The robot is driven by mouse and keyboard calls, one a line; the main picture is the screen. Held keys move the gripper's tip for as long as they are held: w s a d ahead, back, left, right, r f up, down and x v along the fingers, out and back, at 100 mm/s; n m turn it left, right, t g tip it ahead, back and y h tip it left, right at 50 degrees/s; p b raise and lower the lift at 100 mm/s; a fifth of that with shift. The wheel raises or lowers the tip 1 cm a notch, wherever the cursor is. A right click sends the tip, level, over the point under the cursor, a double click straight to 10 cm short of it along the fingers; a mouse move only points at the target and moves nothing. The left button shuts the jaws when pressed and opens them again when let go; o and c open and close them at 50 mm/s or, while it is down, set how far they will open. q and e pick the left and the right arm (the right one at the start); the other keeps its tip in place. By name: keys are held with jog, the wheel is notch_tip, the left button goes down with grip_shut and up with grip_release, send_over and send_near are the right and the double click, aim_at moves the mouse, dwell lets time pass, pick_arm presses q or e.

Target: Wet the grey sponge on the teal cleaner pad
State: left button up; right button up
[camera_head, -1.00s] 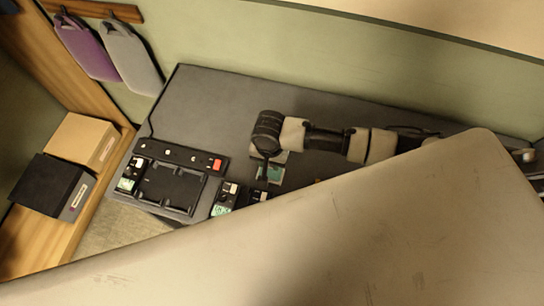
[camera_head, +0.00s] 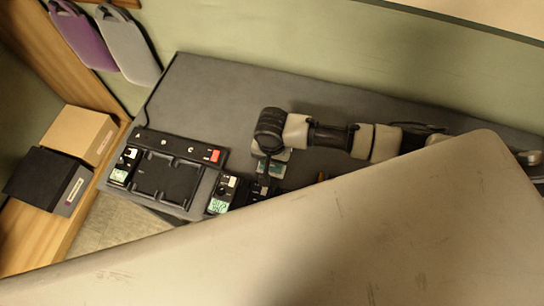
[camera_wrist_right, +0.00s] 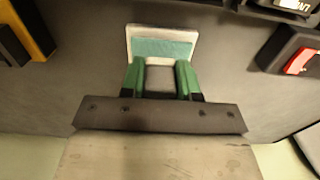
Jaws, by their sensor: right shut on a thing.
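The teal cleaner pad (camera_wrist_right: 165,47) lies in a pale, square-cornered tray on the grey bench, just beyond the fingertips in the right wrist view. In the head view a part of the pad (camera_head: 277,170) shows beside my right gripper (camera_head: 265,174). In the right wrist view my right gripper (camera_wrist_right: 161,80) has green fingers shut on the grey sponge (camera_wrist_right: 160,82). The sponge is at the near edge of the pad; I cannot tell if they touch. The sponge is not clear in the head view. My left gripper is not in view.
A black charger tray (camera_head: 167,180) and small black devices with pale screens (camera_head: 217,205) stand left of the gripper. In the wrist view a black device with a red switch (camera_wrist_right: 301,61) is at right, a yellow-and-black thing (camera_wrist_right: 33,30) at left. The bench's back is clear.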

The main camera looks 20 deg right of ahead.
jog(key=shift+f+b, duration=0.3)
jog(key=shift+f, duration=0.55)
dwell(0.7)
jog(key=shift+s+f+p, duration=0.1)
jog(key=shift+f+p, duration=0.05)
jog(key=shift+p, duration=0.3)
dwell(1.9)
notch_tip(320, 180, up, 7)
jog(key=p, duration=0.9)
jog(key=shift+r, duration=0.2)
jog(key=shift+f, duration=0.1)
dwell(0.5)
